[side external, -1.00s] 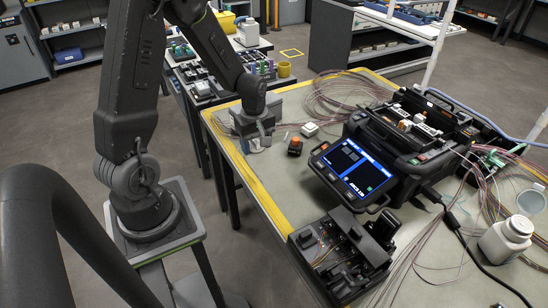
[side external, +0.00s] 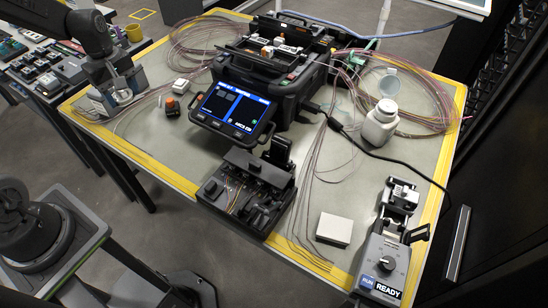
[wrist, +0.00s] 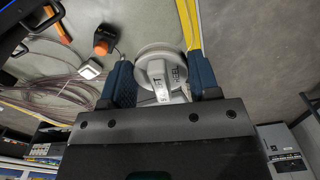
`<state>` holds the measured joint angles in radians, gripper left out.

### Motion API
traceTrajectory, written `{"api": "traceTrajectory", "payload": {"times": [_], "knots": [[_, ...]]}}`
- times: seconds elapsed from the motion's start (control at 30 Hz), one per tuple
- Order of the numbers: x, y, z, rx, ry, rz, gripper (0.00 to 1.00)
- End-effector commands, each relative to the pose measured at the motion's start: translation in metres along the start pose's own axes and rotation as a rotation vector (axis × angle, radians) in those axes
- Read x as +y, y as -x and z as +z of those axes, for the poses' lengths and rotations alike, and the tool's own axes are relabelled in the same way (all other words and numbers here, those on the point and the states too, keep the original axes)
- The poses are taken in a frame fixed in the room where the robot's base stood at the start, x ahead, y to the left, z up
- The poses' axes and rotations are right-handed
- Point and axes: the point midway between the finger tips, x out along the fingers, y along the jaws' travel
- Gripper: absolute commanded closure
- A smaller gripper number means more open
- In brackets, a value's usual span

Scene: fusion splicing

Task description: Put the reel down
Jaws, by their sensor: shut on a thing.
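The reel (wrist: 160,62) is a pale, round-flanged spool with dark lettering on its grey middle. In the wrist view it sits between the two blue finger pads of my gripper (wrist: 162,78), which is shut on it. The reel is small and mostly hidden there. I cannot tell whether it touches the table top.
A small orange-and-black item (side external: 172,107) and a white box (side external: 181,86) stand just right of my gripper. Loose fibre coils (side external: 205,45) lie behind them. The black splicer (side external: 285,98) with its lit screen fills the table's middle. The yellow-taped edge is close by.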

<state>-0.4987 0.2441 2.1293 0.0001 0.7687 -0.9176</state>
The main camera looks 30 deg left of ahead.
Motion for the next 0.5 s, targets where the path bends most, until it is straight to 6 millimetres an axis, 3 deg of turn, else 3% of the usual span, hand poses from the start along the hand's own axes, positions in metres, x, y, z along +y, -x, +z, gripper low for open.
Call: {"api": "traceTrajectory", "payload": {"times": [0.27, 0.37, 0.5], "knots": [[0.077, 0.004, 0.037, 0.001, -0.294, 0.001, 0.68], [0.112, 0.005, 0.065, 0.000, -0.443, 0.001, 0.68], [0.161, 0.005, 0.120, 0.000, -0.675, 0.000, 0.68]]}}
